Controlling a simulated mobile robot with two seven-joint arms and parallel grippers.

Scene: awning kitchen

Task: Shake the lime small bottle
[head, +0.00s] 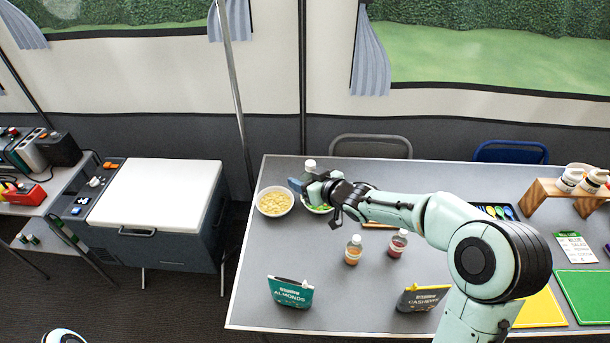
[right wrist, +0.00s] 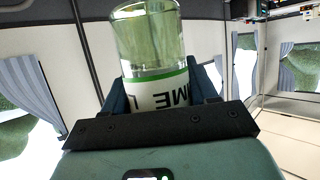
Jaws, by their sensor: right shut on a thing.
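The lime small bottle (right wrist: 155,60) is clear glass with a white label, a green stripe and dark letters, part of which read "ME". It fills the middle of the right wrist view. My right gripper (head: 304,184) is shut on it, with a blue finger on each side of the label. In the head view the gripper is above the left back part of the table. A pale bottle top (head: 310,164) shows just behind the fingers; the rest is hidden by the gripper. My left gripper is not in view.
On the grey table (head: 260,245) stand a bowl of yellow food (head: 274,202), an orange bottle (head: 353,250), a red bottle (head: 398,243), an almonds bag (head: 290,291) and a cashews bag (head: 421,298). A bowl with green food (head: 320,209) is partly under my gripper. A white-lidded cooler (head: 160,195) stands left.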

